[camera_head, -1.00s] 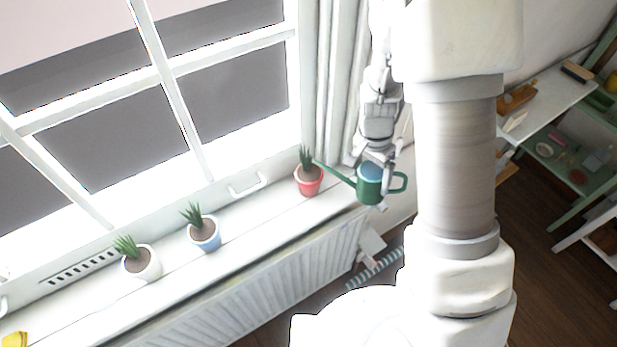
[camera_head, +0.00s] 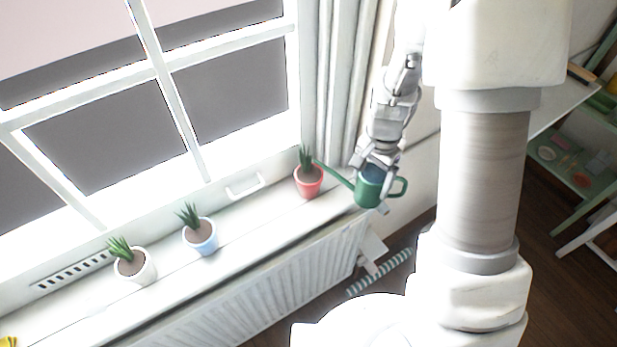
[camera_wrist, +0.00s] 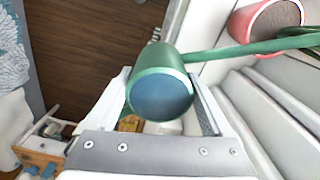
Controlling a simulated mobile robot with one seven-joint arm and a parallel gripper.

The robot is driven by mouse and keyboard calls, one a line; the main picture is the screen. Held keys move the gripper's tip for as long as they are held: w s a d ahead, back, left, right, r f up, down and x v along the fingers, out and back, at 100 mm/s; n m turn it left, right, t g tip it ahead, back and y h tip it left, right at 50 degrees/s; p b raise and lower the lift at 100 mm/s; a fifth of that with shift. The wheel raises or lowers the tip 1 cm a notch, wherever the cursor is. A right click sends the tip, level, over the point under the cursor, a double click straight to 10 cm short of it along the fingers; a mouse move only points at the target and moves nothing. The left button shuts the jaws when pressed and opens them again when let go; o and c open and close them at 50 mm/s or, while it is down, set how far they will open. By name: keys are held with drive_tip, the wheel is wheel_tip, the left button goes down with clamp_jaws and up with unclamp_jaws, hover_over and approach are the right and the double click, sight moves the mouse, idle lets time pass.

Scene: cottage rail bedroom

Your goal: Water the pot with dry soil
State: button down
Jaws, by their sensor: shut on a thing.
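A green watering can (camera_head: 368,192) with blue water inside is held in my gripper (camera_head: 374,190) at the right end of the windowsill. In the wrist view the can (camera_wrist: 160,62) sits between the two fingers of my gripper (camera_wrist: 165,100), its spout pointing right. The spout tip reaches the plant in the red pot (camera_head: 308,186); whether it touches cannot be told. The red pot (camera_wrist: 245,22) is partly cut off in the wrist view. A blue pot (camera_head: 205,240) and a white pot (camera_head: 143,273) stand further left on the sill. Each holds a spiky green plant in brownish soil.
The windowsill (camera_head: 255,222) runs beneath the window, with a radiator (camera_head: 235,300) below. A yellow object (camera_head: 8,342) is at the far left. Curtains (camera_head: 343,80) hang behind the can. A green shelf (camera_head: 560,170) stands at the right.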

drive_tip(key=shift+r+p, duration=1.8)
drive_tip(key=shift+r, duration=0.6)
drive_tip(key=shift+f, duration=0.1)
